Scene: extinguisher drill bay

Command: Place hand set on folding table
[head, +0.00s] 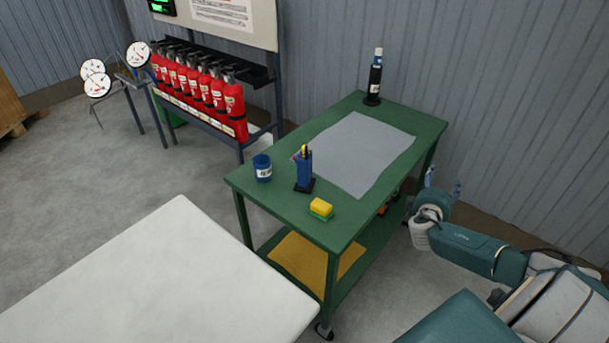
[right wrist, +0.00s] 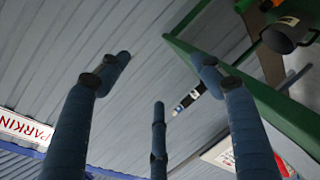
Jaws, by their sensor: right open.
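The white folding table (head: 150,270) fills the lower left of the head view; its visible top is bare. I cannot tell for sure which thing is the hand set. My right gripper (head: 443,181) is beside the cart's right side, fingers up, apart from everything. In the right wrist view its blue fingers (right wrist: 160,75) are spread open with nothing between them. My left gripper is not in view.
On the cart are a blue cup (head: 262,168), a yellow-green sponge (head: 321,209), a grey mat (head: 362,153) and a tall black cylinder (head: 374,80), also in the right wrist view (right wrist: 190,98). Red extinguishers (head: 200,88) stand on a rack behind. The corrugated wall (head: 520,110) is close behind.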

